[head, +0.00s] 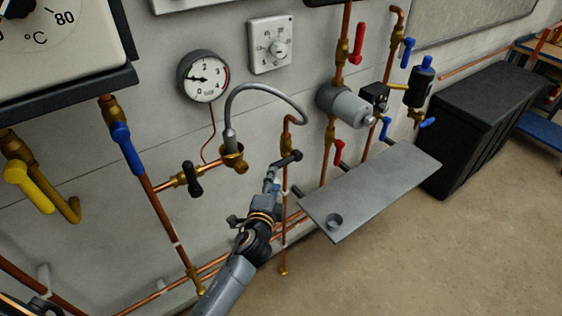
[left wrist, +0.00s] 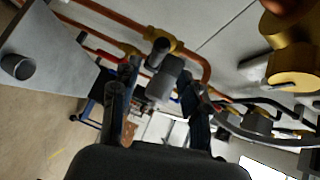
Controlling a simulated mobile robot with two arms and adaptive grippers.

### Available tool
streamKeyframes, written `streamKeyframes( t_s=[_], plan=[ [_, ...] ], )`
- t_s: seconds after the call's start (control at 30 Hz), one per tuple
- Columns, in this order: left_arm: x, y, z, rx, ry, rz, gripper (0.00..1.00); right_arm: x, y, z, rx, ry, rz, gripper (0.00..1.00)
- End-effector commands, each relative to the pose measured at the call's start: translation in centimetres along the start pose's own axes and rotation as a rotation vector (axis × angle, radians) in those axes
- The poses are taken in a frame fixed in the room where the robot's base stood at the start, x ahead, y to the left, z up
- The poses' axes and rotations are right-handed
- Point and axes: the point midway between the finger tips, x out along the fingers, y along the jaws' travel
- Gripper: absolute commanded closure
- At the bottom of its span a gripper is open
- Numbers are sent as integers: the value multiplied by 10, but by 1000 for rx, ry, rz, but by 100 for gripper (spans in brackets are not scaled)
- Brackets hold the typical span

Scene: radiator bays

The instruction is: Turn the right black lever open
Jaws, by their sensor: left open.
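The right black lever (head: 289,158) sits on a brass valve on a copper pipe, below the grey curved hose, and points sideways. In the left wrist view, a dark lever end (left wrist: 157,52) shows in front of a brass fitting. My left gripper (head: 273,177) is just below and left of the lever in the head view. In the left wrist view its two fingers (left wrist: 160,88) stand apart with the lever end beyond their tips; I cannot tell whether they touch it. A second black lever (head: 194,179) hangs to the left. My right gripper is not in view.
A grey shelf (head: 375,187) with a small cup (head: 335,221) juts out to the right of my left gripper. The grey hose (head: 262,88) arches above. A grey pump (head: 345,106) and red and blue levers are at the right. The floor in front is clear.

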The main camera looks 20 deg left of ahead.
Motion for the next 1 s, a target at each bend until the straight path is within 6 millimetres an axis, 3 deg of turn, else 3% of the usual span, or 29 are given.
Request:
streamKeyframes(
  t_s=[0.2,0.4,0.6,0.87,1.0],
  plan=[
    [49,-1,0,-2,-1,-1,55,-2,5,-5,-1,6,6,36],
    [79,0,0,-2,-1,0,55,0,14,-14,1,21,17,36],
    [90,0,0,-3,0,1,55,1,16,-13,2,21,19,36],
    [90,0,0,-3,0,1,55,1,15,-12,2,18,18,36],
    [90,0,0,-3,0,1,84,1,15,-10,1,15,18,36]
  ],
)
